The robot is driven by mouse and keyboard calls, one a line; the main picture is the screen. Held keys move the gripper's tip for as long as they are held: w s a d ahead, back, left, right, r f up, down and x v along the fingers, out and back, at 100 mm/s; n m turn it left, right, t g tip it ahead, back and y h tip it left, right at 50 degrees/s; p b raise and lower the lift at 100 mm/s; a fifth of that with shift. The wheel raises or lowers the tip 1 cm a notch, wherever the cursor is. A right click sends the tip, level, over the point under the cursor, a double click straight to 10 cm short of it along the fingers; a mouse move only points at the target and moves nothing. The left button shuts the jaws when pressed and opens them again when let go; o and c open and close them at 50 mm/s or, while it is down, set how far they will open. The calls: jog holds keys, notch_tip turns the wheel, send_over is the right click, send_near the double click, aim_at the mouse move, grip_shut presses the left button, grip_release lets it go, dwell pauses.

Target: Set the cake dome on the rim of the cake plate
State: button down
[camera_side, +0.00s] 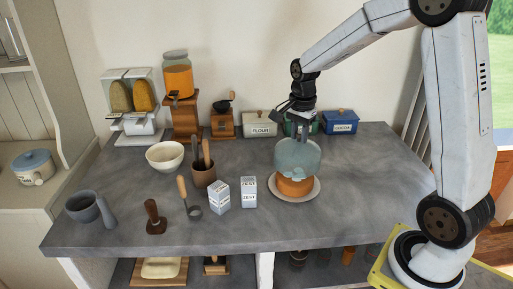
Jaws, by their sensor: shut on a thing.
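The cake dome (298,155) is clear, pale blue-green glass. My gripper (300,130) is above it, shut on its top. The dome looks upright and hangs over an orange cake (295,187). The cake's lower part shows below the dome's lower edge; whether that edge is around the cake's top or just above it, I cannot tell. The cake stands on the pale round cake plate (315,192), whose rim is bare in front and to the right. The dome's lower edge appears apart from the rim. The knob and fingertips are too small to make out clearly.
Two white ZEST cartons (249,192) stand left of the plate. Behind the dome are a flour box (259,123), a green canister partly hidden by my gripper, and a blue box (340,122). The counter (370,185) is clear to the right of the plate.

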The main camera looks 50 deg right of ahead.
aim_at(298, 151)
dwell(0.4)
jog(key=shift+f, duration=2.9)
jog(key=shift+f, duration=1.05)
jog(key=shift+c, duration=1.9)
grip_release()
jog(key=shift+r, duration=3.95)
jog(key=shift+a+f, duration=0.1)
